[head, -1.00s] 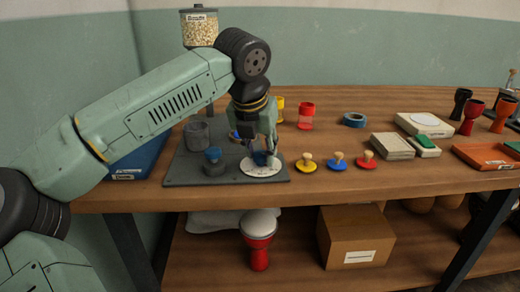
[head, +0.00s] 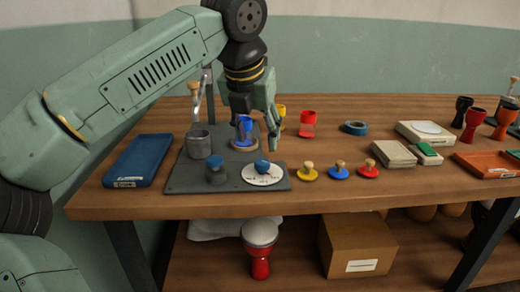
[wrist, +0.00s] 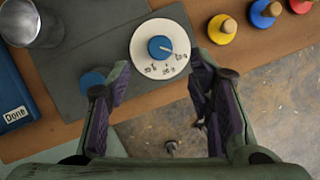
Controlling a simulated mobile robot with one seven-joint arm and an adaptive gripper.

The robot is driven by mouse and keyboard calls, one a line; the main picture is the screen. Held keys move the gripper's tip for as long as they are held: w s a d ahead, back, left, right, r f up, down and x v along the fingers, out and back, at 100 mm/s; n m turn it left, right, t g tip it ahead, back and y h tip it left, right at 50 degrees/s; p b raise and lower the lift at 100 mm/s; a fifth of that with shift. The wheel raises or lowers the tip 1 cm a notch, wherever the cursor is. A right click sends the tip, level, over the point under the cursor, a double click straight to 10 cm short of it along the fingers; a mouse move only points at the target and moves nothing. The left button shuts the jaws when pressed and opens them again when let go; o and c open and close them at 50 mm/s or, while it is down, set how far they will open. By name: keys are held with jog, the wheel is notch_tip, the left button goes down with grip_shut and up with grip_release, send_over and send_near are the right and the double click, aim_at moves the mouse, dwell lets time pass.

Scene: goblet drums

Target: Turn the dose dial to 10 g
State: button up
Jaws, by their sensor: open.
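The dose dial is a round white plate (head: 264,178) with a blue knob (head: 262,164) on the front right of a grey base board (head: 226,183). In the wrist view the white plate (wrist: 147,32) has dark marks along one side, and the knob (wrist: 158,46) bears a light pointer line aimed to the right, near the end of the marks. The lettering is too small to read surely. My gripper (head: 260,138) is open and empty, above the board and clear of the knob. Its fingers (wrist: 160,82) stand apart in the wrist view, with the dial beyond and between them.
A second blue knob (head: 216,165) on a dark base and a grey metal cup (head: 199,142) stand left of the dial. A blue tray (head: 140,160) lies farther left. Yellow, blue and red stamps (head: 340,170) stand to the right. A blue cup (head: 245,131) stands behind.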

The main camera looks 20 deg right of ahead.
jog(key=v, duration=0.4)
dwell(0.3)
